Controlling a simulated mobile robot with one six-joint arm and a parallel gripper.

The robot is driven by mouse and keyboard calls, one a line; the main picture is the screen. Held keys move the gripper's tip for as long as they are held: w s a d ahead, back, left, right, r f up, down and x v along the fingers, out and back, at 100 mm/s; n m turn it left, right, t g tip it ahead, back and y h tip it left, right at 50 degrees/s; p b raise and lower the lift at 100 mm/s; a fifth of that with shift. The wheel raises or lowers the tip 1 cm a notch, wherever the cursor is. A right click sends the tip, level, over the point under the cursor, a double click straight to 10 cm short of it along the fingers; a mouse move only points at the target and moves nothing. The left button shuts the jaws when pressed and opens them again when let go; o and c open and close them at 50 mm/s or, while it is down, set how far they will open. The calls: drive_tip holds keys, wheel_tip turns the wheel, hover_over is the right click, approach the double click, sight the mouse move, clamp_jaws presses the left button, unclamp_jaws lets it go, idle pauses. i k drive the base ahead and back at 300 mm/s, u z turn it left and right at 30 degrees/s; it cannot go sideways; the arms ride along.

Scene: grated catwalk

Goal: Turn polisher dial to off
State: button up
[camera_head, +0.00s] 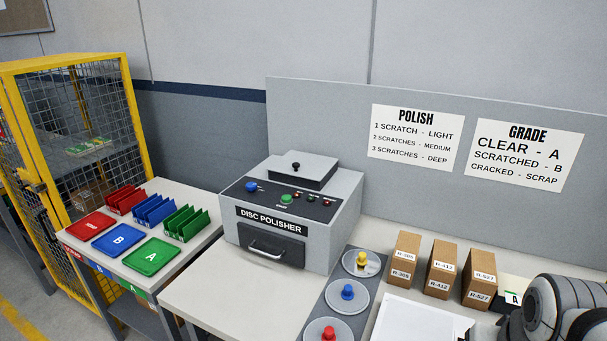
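The disc polisher (233,245) is a grey box with a black sloped control panel, standing on the white bench left of the picture's middle. A blue knob (251,187) at the left of the panel looks like the dial; its pointer and setting are too small to read. The front drawer with a handle (270,247) looks shut. Part of my arm shows at the bottom right, well away from the polisher. My gripper is not in view.
A grey lid with a black knob (296,166) tops the polisher. Grey discs with yellow (362,259), blue (348,292) and red knobs (328,334) lie to its right, then brown boxes (440,265). Coloured trays (150,258) and racks stand left. The bench before the polisher is clear.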

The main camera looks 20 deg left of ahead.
sight(252, 187)
drive_tip(key=z, duration=2.7)
drive_tip(key=k, duration=2.5)
drive_tip(key=u, duration=2.4)
drive_tip(key=i, duration=0.95)
drive_tip(key=u, duration=0.05)
